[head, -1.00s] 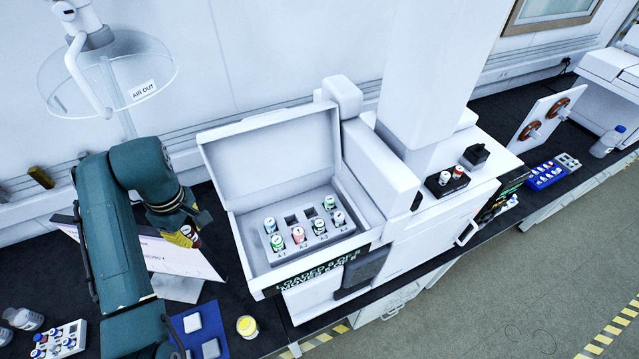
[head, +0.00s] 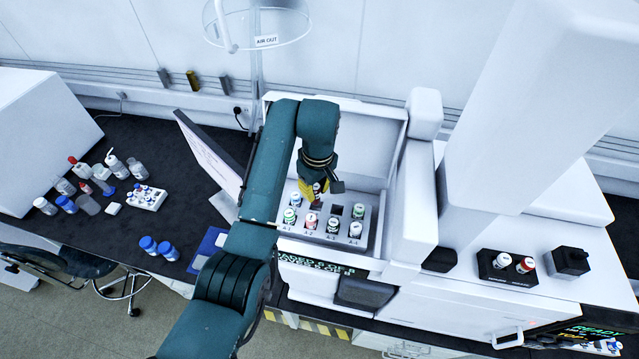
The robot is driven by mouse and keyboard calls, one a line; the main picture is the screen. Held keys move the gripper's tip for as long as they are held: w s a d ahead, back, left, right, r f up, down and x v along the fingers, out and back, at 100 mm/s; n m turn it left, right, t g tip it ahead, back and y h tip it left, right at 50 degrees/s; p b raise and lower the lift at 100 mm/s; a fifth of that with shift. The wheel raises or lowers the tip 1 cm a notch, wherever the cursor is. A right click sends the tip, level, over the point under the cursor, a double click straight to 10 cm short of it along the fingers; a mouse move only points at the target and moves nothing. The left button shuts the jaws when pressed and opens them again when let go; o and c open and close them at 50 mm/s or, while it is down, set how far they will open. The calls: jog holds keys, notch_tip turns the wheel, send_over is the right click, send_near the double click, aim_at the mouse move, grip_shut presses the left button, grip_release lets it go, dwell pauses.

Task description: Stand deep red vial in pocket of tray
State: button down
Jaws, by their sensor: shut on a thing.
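My gripper (head: 318,190), with yellow fingers, is shut on the deep red vial (head: 318,199) above the back row of the grey tray (head: 322,235). The fingers hide most of the vial. I cannot tell whether its base is inside a pocket. The tray sits in the open white box and has two rows of pockets. A dark empty pocket (head: 336,210) shows just right of the gripper; the pocket beneath the gripper is partly hidden.
The box's raised lid and side walls (head: 408,190) surround the tray. A monitor (head: 210,155) stands to the left of my arm. A black block with two vials (head: 505,276) is on the right. Bottles and a white rack (head: 146,197) are on the left bench.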

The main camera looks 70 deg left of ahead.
aim_at(317, 201)
jog(key=shift+f, duration=0.55)
jog(key=shift+w+d, duration=0.1)
dwell(0.4)
jog(key=shift+f+b, duration=0.45)
jog(key=shift+f, duration=0.8)
jog(key=shift+f, duration=0.1)
jog(key=shift+f, duration=0.55)
jog(key=c, duration=0.5)
grip_release()
